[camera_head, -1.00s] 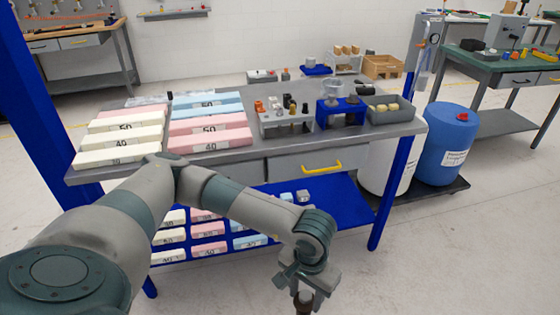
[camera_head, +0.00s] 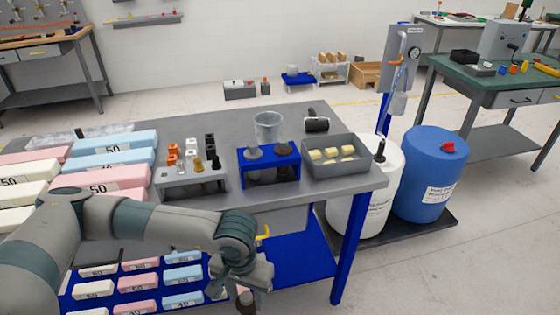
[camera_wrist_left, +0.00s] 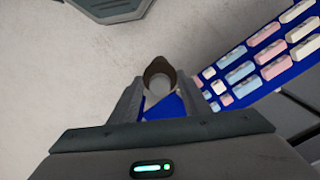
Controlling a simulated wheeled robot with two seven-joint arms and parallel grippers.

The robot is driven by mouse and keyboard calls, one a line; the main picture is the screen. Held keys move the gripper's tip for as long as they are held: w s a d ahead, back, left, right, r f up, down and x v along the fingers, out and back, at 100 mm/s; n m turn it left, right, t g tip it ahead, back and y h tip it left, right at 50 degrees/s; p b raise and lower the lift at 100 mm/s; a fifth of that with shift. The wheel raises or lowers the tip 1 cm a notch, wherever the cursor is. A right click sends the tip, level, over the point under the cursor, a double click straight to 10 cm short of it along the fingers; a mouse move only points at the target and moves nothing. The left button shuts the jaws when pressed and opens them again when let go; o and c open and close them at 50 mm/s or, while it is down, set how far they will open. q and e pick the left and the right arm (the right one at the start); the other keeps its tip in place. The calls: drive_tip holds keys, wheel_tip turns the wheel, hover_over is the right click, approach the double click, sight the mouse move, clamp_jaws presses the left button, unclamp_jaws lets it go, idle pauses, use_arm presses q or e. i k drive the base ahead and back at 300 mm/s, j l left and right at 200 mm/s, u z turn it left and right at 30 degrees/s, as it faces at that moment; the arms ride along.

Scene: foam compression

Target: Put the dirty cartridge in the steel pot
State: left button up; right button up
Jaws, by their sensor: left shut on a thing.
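My left gripper (camera_head: 243,288) is in front of the bench, below its top edge, shut on a brown, rounded piece that I take for the dirty cartridge (camera_head: 247,301). In the left wrist view the cartridge (camera_wrist_left: 160,66) sits between the two fingers of the gripper (camera_wrist_left: 158,100), with a brown rim and a pale round inside. Its lower part is hidden. A grey cylindrical vessel, apparently the steel pot (camera_head: 268,126), stands upright on the bench behind the blue stand. The gripper is well apart from it. My right gripper does not show.
Foam blocks (camera_head: 115,157) cover the left. A blue drum (camera_head: 430,175) and white drum stand right.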

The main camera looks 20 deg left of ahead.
sight(268, 141)
drive_tip(key=i+l, duration=0.25)
drive_tip(key=i, duration=0.15)
drive_tip(key=i+l, duration=0.3)
drive_tip(key=i, duration=0.1)
